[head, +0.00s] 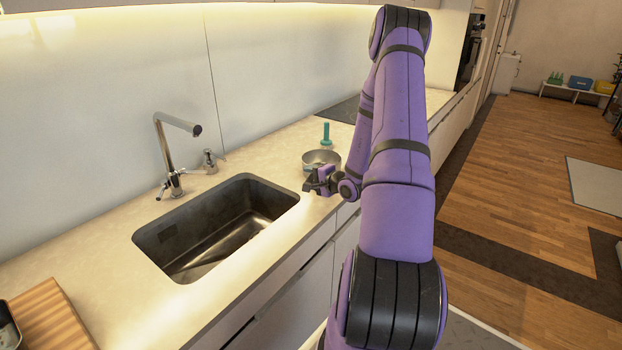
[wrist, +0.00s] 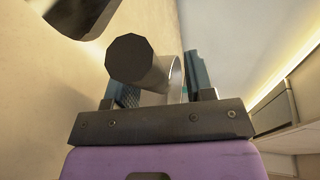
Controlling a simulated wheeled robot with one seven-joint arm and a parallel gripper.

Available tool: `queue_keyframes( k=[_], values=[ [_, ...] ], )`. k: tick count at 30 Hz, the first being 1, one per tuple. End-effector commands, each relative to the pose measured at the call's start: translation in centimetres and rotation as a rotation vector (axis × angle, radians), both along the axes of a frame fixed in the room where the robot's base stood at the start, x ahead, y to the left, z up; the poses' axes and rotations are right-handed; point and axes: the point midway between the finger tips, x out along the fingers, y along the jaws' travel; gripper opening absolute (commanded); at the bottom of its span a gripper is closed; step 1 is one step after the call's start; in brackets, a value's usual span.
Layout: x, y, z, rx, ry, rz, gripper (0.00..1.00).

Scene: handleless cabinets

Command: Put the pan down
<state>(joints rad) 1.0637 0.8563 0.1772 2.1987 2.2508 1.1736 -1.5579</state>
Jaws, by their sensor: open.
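The pan (head: 321,157) is a small round metal pan at the counter, beyond the sink. In the wrist view its dark round handle end (wrist: 130,57) points toward the camera, with a strip of silver rim (wrist: 177,78) behind it. My gripper (head: 311,180) is at the pan's near side. In the wrist view my gripper (wrist: 160,85) is open, with one finger on each side of the handle. I cannot tell whether either finger touches it. The pan looks level and appears to rest on the counter, but its underside is hidden.
The sink (head: 216,228) with a tall faucet (head: 168,155) lies left of the pan on the pale counter (head: 265,148). A teal upright object (head: 326,133) stands just behind the pan. A dark cooktop (head: 338,108) lies farther back. A wooden board (head: 42,318) is at lower left.

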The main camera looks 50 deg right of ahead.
Motion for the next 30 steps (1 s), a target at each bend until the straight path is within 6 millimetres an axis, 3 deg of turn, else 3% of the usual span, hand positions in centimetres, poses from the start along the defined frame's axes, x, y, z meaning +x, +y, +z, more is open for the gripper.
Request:
queue_keyframes(
  k=[15, 19, 23, 26, 30],
  values=[
    [-9.0, 0.5, 2.1, 0.000, 0.002, -0.003, 0.50],
    [-10.5, 0.6, 2.5, 0.001, 0.002, -0.002, 0.50],
    [-11.2, 0.8, 2.7, 0.001, 0.001, 0.004, 0.50],
    [-10.7, 1.7, 3.9, 0.000, -0.004, 0.046, 0.50],
    [-8.3, 5.6, 7.5, 0.008, -0.007, 0.212, 0.50]
  ],
)
